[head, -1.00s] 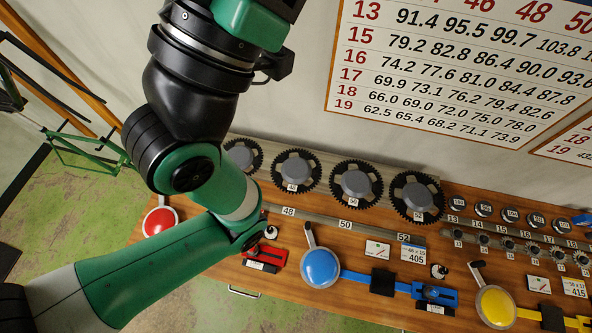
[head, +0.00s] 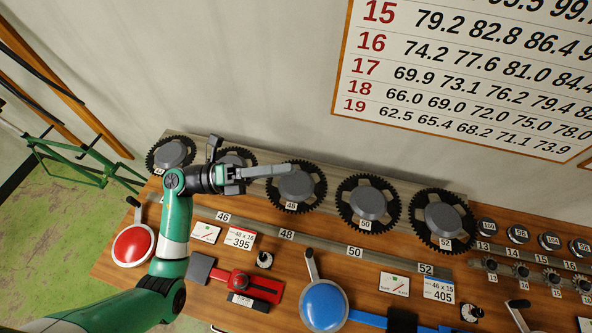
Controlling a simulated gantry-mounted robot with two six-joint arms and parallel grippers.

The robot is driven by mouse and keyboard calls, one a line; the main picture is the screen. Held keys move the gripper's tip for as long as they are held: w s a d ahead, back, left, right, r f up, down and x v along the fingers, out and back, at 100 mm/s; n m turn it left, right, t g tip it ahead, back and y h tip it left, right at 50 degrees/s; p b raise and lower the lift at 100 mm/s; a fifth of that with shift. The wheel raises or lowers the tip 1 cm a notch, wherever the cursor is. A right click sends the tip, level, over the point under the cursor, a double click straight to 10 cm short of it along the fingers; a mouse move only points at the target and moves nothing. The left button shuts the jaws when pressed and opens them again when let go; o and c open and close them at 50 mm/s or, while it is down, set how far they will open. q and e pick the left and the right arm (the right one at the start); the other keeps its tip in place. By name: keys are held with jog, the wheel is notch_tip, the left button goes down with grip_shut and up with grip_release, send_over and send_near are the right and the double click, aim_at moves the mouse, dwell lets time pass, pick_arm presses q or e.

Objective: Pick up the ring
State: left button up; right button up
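Several black toothed rings stand in a row on a grey rack at the wall, each around a grey hub. They are the far-left ring (head: 151,163), a second ring (head: 248,156) partly hidden by my gripper, the 48 ring (head: 321,188), the 50 ring (head: 394,205) and the 52 ring (head: 469,219). My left gripper (head: 287,171) points right, with its visible finger overlapping the top of the 48 ring and hub. I cannot tell whether it touches them, and finger spacing is unclear. My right gripper is out of view.
A red round-headed lever (head: 132,246), a red clamp (head: 250,284) and a blue round-headed lever (head: 324,305) lie on the wooden bench (head: 112,262). Small sprockets (head: 520,270) line the right. A number chart (head: 450,80) hangs on the wall.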

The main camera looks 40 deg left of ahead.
pick_arm(q)
jog(key=s+a+f+n+t+y+b, duration=0.1)
jog(key=s+a+f+n+y+b, duration=0.15)
jog(key=f, duration=0.45)
jog(key=s+a+f+n+y+b, duration=0.1)
jog(key=a+f+n, duration=0.15)
jog(key=f, duration=0.55)
jog(key=s+a+f+n+t+y+b, duration=0.1)
jog(key=s+a+f+n+y+b, duration=0.15)
jog(key=f, duration=0.45)
jog(key=n+t+y+b, duration=0.1)
jog(key=n+y+b, duration=0.2)
jog(key=n+y, duration=0.1)
send_near(274, 194)
jog(key=x, duration=0.7)
jog(key=shift+w, duration=0.3)
jog(key=shift+f, duration=0.15)
grip_shut()
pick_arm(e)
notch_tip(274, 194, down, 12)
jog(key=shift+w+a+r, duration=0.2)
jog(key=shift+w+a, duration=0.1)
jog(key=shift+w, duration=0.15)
